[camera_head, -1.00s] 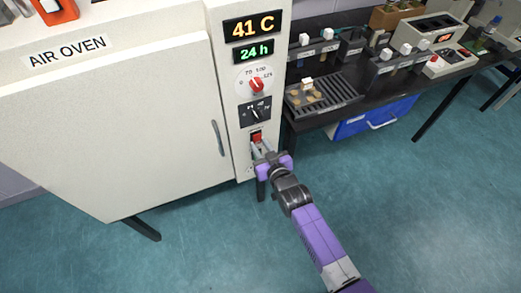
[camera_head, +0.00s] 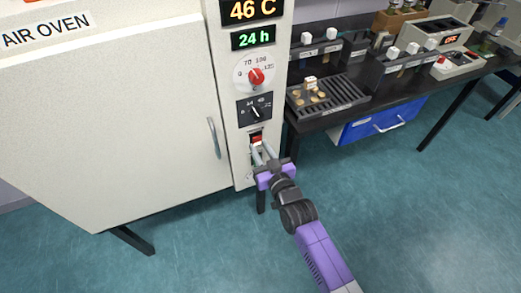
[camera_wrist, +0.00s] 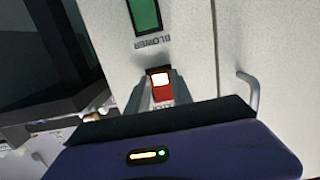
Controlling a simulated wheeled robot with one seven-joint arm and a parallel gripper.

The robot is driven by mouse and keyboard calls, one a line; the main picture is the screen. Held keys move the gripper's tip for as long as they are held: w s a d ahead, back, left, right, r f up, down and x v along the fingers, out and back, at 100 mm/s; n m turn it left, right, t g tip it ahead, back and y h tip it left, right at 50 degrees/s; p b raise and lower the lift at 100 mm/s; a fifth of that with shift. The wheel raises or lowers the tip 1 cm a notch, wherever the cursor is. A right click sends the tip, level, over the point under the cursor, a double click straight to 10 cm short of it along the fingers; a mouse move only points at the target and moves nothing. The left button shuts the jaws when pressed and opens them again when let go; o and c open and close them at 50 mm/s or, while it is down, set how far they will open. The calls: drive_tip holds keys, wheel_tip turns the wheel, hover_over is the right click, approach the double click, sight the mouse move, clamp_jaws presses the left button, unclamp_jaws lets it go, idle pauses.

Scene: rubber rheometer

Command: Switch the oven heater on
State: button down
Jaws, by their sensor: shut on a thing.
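The air oven (camera_head: 110,120) stands at the left with its door shut. Its control panel shows 46 C on the temperature display (camera_head: 250,10). A red rocker switch (camera_head: 257,138) sits low on the panel. In the wrist view the red switch (camera_wrist: 160,82) has a bright white patch, and its label is mostly hidden. My gripper (camera_head: 261,148) is at this switch, its fingers on either side of it and shut on it. A green switch (camera_wrist: 144,14) labelled BLOWER shows beyond it in the wrist view.
Above the switch are a dial with a red knob (camera_head: 256,76), a black timer dial (camera_head: 254,110) and a 24 h display (camera_head: 253,39). The door handle (camera_head: 214,138) is left of the panel. A black bench (camera_head: 352,112) with equipment stands at the right. The floor in front is clear.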

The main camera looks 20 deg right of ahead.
drive_tip(key=c, duration=1.1)
unclamp_jaws()
drive_tip(key=shift+s, duration=0.1)
drive_tip(key=s, duration=0.7)
drive_tip(key=shift+s+r, duration=0.3)
drive_tip(key=shift+r, duration=0.1)
